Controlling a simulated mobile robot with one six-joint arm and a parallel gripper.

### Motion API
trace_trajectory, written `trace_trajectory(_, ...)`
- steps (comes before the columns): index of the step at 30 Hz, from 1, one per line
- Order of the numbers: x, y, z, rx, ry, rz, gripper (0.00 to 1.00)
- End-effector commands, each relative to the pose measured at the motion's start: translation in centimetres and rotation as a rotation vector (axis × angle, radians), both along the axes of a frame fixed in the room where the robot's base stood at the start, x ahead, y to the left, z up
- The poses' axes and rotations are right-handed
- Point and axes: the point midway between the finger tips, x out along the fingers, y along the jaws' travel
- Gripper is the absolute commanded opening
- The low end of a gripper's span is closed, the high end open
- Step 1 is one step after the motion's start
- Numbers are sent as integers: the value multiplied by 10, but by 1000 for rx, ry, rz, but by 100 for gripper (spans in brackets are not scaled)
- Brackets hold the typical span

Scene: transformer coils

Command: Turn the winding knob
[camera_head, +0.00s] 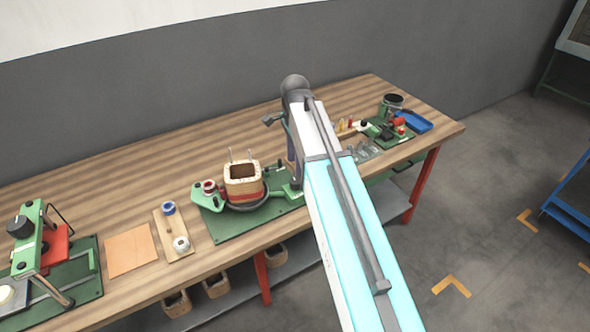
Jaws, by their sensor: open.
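A winding fixture with a green base (235,230) stands mid-bench. It carries a square wooden-looking coil former (243,171) with a red band and two upright pins. A small red and white round part (209,187) sits at its left side. My arm crosses the view from the lower right and bends down at the wrist above the fixture's right end. My gripper (291,152) is open and mostly hidden behind the arm; I see no contact.
An orange-tan sheet (131,250) and a wooden strip with spools (174,236) lie left of the fixture. A blue tray (413,121), a dark cup (392,101) and small parts stand at the right end. A grey wall (180,105) runs behind the bench.

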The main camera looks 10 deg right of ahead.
Motion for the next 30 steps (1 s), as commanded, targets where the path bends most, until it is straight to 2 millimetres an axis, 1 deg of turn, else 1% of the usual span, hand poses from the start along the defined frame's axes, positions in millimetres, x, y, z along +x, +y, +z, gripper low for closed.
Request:
trace_trajectory(9,1,0,35,0,-2,0,50)
trace_trajectory(15,1,0,53,1,-2,0,50)
trace_trajectory(21,0,0,60,1,-1,0,50)
trace_trajectory(30,0,0,60,1,0,0,50)
